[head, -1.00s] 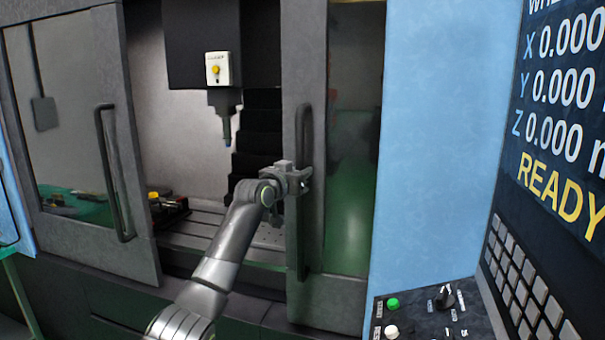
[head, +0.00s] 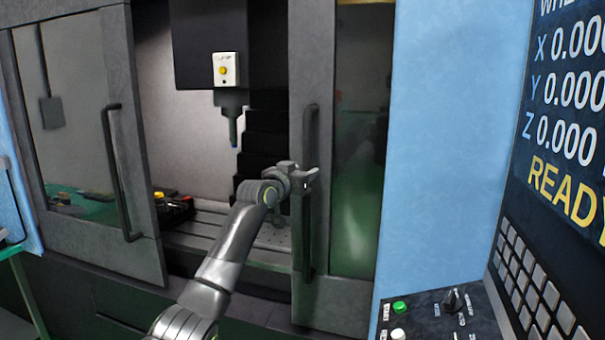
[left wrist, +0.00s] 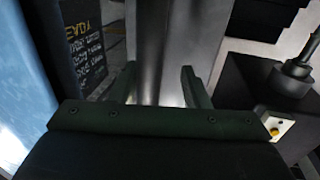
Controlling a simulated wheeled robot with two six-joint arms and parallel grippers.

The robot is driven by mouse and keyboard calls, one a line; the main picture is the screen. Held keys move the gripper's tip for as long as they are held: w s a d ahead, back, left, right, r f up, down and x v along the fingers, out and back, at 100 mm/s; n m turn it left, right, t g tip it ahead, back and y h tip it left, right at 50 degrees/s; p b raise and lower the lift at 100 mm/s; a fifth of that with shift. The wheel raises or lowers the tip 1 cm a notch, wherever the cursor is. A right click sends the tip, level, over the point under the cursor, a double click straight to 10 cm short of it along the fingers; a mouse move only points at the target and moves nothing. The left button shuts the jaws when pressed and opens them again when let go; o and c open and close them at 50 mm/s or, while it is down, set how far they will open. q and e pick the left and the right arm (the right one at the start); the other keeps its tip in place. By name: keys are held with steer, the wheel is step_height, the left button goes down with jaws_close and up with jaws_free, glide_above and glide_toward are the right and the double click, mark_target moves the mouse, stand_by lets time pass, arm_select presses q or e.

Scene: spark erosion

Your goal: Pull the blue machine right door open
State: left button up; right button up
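The right door (head: 365,190) of the blue machine has a dark grey frame, a window and a vertical dark handle (head: 309,245). A gap shows between its left edge and the left door (head: 85,130). My left gripper (head: 306,178) is at the middle of the right door's handle. In the left wrist view the handle (left wrist: 152,45) runs between the two fingers of my left gripper (left wrist: 159,85), near the left finger. A gap shows at the right finger, so the gripper looks open around the handle. My right gripper is not in view.
A spindle head with a white box (head: 226,70) hangs inside the machine above a slotted table (head: 215,222). The left door has its own handle (head: 121,175). A blue panel (head: 445,150), a button console (head: 430,310) and a display (head: 570,100) stand at the right.

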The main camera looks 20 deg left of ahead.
arm_select(q)
steer(key=shift+f, duration=0.1)
steer(key=b+v, duration=0.6)
steer(key=v, duration=1.1)
steer(key=shift+s, duration=0.15)
steer(key=shift+a, duration=0.1)
